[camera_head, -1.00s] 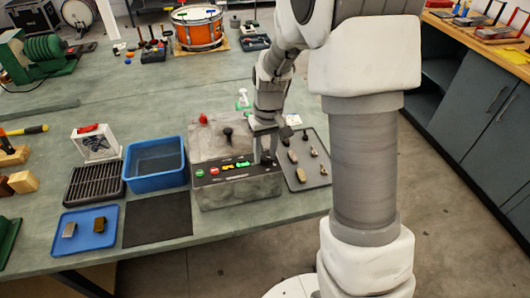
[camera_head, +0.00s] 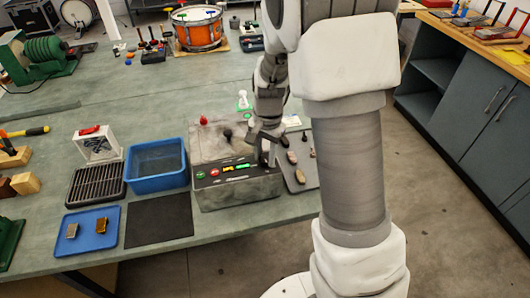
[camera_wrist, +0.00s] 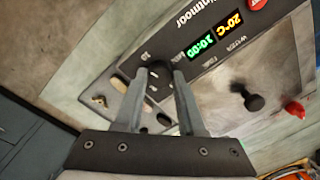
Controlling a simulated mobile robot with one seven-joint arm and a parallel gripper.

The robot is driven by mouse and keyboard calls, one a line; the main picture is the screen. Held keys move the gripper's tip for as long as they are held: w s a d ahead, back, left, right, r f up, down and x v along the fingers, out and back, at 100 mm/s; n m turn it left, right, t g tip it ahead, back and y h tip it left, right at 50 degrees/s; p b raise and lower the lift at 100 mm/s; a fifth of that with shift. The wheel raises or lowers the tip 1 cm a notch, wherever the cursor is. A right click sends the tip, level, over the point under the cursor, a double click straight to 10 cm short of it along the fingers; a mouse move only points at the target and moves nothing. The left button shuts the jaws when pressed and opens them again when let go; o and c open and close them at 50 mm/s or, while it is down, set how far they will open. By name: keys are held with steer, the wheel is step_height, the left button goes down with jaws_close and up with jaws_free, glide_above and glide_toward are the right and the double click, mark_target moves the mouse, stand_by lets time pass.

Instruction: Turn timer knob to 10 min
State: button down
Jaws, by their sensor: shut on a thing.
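The grey machine (camera_head: 238,190) stands near the bench's front edge, with a red button (camera_head: 200,175), a green button (camera_head: 214,172) and a lit display (camera_head: 237,168) on its front panel. In the wrist view the panel's green timer readout (camera_wrist: 201,47) appears to show 10:00, and a yellow one (camera_wrist: 229,24) shows 20°C. The dark timer knob (camera_wrist: 158,72) is at the panel's end, between the fingertips of my gripper (camera_wrist: 160,73). My gripper (camera_head: 266,160) is shut on the knob at the panel's right end in the head view, where it hides the knob.
A black lever knob (camera_head: 227,134) and a red knob (camera_head: 203,120) stick up from the machine's top. A dark tray (camera_head: 300,185) with several small parts lies to its right. A blue basin (camera_head: 157,183), black mat (camera_head: 158,221) and blue tray (camera_head: 86,243) are to its left.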

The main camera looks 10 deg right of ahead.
steer(key=shift+m+p, duration=0.3)
steer(key=shift+m, duration=0.7)
steer(key=c, duration=0.5)
jaws_free()
steer(key=r, duration=1.1)
steer(key=r+p, duration=0.1)
steer(key=r, duration=0.5)
steer(key=shift+s+d+r, duration=0.25)
steer(key=shift+s, duration=0.15)
steer(key=s+r+n+t, duration=0.1)
steer(key=s+r+n, duration=0.1)
steer(key=s, duration=0.4)
steer(key=s+r+n+t, duration=0.1)
steer(key=s+n+t, duration=0.1)
steer(key=s+n, duration=0.3)
steer(key=s+r+n+t, duration=0.2)
steer(key=s+n, duration=0.2)
steer(key=s, duration=0.4)
steer(key=shift+s+a+r, duration=0.1)
steer(key=shift+s+r, duration=0.2)
steer(key=shift+s, duration=0.05)
